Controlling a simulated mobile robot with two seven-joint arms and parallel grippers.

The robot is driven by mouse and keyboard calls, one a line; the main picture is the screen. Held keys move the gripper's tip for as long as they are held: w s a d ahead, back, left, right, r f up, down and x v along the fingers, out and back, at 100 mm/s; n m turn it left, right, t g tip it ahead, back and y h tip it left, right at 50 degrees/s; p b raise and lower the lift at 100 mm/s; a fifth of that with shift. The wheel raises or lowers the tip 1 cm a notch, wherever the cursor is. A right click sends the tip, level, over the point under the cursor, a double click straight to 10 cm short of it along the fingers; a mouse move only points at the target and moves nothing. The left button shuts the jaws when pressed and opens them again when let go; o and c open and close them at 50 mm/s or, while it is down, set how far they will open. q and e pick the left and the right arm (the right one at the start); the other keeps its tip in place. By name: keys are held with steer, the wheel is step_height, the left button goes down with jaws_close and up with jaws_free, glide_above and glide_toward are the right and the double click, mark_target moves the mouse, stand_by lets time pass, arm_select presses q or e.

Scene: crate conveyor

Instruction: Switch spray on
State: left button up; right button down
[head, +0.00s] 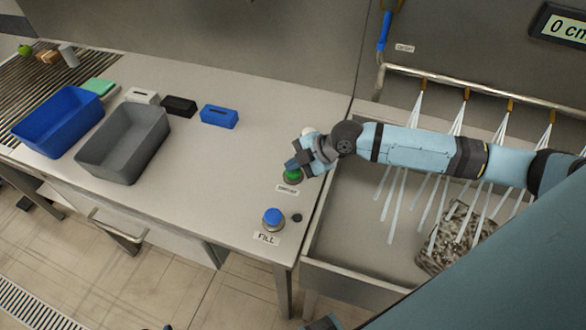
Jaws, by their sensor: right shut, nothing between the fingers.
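A green button (293,175) sits near the right edge of the white worktop, with a small label (287,189) in front that I cannot read surely. My right gripper (291,165) is shut and empty, its fingertips right at the top of the green button. The fingers cover part of the button, so I cannot tell whether it is pressed in. Over the basin (345,262) at right, a pipe (448,82) carries several spray nozzles. White streaks of spray (397,195) come down from them. My left gripper is not in view.
A blue button (273,216) with a FILL label stands nearer the front. A speckled block (452,240) lies in the basin. A grey crate (125,150), a blue crate (55,125) and small boxes (219,116) stand at left. A display (566,27) reads 0 cm.

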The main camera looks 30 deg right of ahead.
mark_target(294, 172)
steer(key=shift+f, duration=0.25)
steer(key=shift+r+p, duration=0.35)
stand_by(0.3)
step_height(294, 172, up, 6)
steer(key=p, duration=0.5)
steer(key=shift+r, duration=0.15)
stand_by(0.3)
